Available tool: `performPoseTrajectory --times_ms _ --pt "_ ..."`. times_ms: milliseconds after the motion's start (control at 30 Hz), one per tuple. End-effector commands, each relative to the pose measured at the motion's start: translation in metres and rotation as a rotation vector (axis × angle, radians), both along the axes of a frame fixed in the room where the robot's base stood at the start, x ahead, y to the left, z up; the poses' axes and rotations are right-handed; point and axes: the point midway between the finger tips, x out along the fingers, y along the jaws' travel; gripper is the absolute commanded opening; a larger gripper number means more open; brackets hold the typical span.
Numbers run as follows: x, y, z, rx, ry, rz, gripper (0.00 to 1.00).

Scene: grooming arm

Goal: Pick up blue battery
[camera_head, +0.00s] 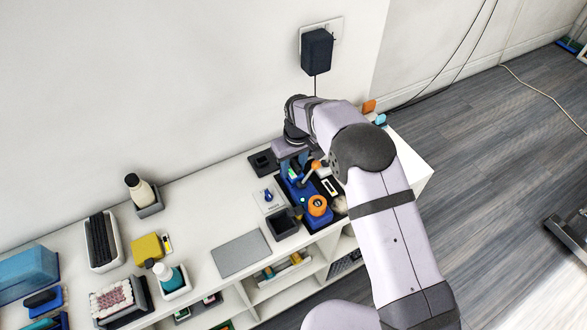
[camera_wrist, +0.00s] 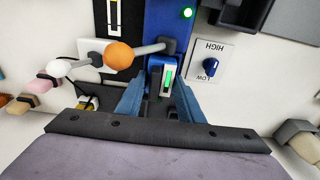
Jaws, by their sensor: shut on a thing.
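My gripper (camera_wrist: 160,98) points down at a blue charger-like unit (camera_wrist: 168,22) with a lit green lamp. Its two blue fingers close on the sides of a small block with a pale front and a green bar, which I take to be the blue battery (camera_wrist: 167,78). The battery is at the near end of the blue unit; I cannot tell whether it is clear of it.
A lever with an orange knob (camera_wrist: 118,54) stands close left of the fingers. A HIGH/LOW dial plate (camera_wrist: 205,58) is to the right. An orange-topped round thing (camera_head: 317,205) and a dark open box (camera_head: 283,224) stand nearby. A grey mat (camera_head: 240,254) lies bare on the white shelf.

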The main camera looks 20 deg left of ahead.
Motion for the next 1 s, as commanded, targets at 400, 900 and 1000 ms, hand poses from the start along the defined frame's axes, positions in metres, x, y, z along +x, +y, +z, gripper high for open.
performPoseTrajectory --times_ms 400,900,1000 --pt "0.001 0.001 0.055 0.004 -0.006 0.0 0.08" --pt "0.0 0.0 0.099 0.001 -0.001 0.0 0.08" --pt "0.0 0.0 0.099 0.001 -0.001 0.0 0.08"
